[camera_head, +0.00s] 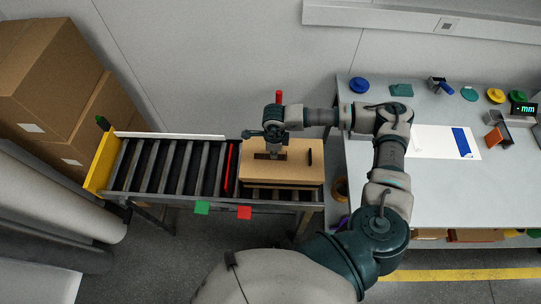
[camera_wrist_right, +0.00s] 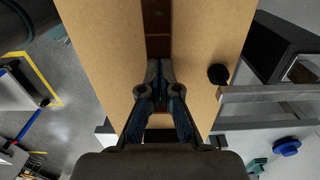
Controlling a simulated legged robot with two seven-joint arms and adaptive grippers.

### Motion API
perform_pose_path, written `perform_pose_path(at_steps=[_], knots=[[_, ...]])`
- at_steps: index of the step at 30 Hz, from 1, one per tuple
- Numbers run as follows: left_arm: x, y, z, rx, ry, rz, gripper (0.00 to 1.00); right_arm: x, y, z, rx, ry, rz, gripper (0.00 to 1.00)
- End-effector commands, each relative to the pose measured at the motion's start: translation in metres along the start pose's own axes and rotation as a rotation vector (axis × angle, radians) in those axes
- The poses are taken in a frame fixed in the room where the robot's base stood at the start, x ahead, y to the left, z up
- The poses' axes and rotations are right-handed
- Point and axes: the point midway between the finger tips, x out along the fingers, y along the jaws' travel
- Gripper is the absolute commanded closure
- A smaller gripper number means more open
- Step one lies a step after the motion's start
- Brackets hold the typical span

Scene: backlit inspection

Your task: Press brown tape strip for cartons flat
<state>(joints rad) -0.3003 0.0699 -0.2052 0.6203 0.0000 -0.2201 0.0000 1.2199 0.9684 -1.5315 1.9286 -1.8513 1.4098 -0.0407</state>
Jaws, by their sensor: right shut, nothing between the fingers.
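A brown cardboard carton (camera_head: 305,174) sits on the right end of the roller conveyor. A dark brown tape strip (camera_head: 260,155) runs along the middle of its top; it also shows in the right wrist view (camera_wrist_right: 157,20). My right gripper (camera_head: 272,153) points down over the strip with its fingers closed and empty. In the right wrist view the fingertips (camera_wrist_right: 160,68) lie in line with the strip, at or very near it; I cannot tell whether they touch. The gripper hides part of the strip. My left gripper is not in view.
The conveyor rollers (camera_head: 165,165) are bare to the left, with a red bar (camera_head: 230,167) across. A grey workbench (camera_head: 450,195) with small items is at right. Stacked boxes (camera_head: 50,85) stand at left.

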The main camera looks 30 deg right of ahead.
Motion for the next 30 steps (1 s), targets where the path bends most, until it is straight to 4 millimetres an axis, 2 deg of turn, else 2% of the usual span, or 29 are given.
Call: perform_pose_path(at_steps=[10, 16, 24, 30], knots=[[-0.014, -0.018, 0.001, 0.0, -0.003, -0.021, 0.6, -0.023, -0.002, -0.004, 0.001, -0.004, 0.003, 1.0], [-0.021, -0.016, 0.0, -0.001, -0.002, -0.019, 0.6, -0.038, -0.003, -0.005, 0.001, -0.005, 0.002, 1.0], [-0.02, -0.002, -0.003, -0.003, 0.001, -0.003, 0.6, -0.04, -0.001, -0.002, 0.0, -0.002, 0.001, 1.0], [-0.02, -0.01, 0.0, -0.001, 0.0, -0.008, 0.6, -0.052, -0.002, -0.001, 0.001, -0.004, -0.002, 1.0]])
